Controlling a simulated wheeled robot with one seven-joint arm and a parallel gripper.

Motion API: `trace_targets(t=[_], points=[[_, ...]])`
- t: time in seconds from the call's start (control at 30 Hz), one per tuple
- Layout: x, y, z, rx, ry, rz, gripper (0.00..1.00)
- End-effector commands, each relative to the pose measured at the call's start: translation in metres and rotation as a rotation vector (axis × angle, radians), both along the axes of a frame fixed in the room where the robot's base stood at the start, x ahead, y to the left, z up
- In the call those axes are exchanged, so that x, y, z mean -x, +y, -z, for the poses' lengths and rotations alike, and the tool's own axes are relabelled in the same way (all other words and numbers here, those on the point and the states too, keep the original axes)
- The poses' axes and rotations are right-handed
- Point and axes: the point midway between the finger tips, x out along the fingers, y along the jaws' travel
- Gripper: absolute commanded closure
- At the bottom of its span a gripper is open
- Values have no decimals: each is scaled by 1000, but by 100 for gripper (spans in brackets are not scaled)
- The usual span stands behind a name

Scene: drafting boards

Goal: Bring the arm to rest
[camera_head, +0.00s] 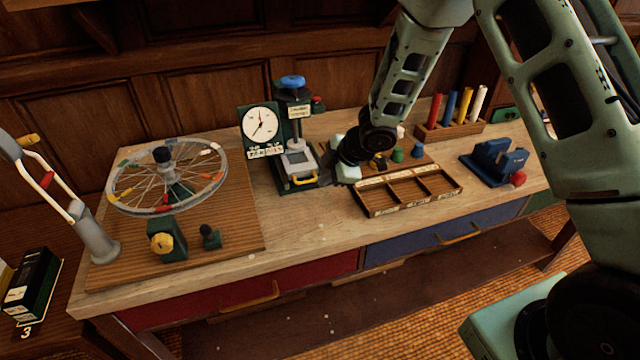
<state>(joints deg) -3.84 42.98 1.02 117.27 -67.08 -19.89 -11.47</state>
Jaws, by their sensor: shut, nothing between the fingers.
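My arm (400,75) is grey-green with dark joints. It comes in from the upper right and bends down over the middle of the bench. My gripper (336,178) is at its end, low over the bench between the dial press and the divided tray. It is shut and empty. The wrist hides part of the board behind it, and the fingertips are small and dark, so I cannot tell whether they touch the bench.
A press with a dial (261,124) stands left of my gripper, and a divided wooden tray (376,205) lies to its right. A spoked wheel (120,192), a blue vise (488,166) and a rack of coloured sticks (432,132) stand farther off. The bench front (310,222) is bare.

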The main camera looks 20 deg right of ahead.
Motion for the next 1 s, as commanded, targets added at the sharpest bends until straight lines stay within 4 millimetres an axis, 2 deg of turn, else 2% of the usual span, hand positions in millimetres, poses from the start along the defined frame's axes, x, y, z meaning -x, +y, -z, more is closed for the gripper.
trace_targets(t=[0.2, 0.5, 0.63, 0.73, 0.87, 0.97, 1.0], points=[[15, -13, -32, 0, -1, 3, 100], [23, -19, -44, 1, 1, 1, 100], [25, -13, -53, 5, 1, 33, 100], [36, 3, -72, 16, 9, 124, 100], [77, 29, -103, 35, 68, 309, 100], [128, 46, -122, 49, 154, 450, 100], [152, 51, -127, 55, 196, 503, 100]])
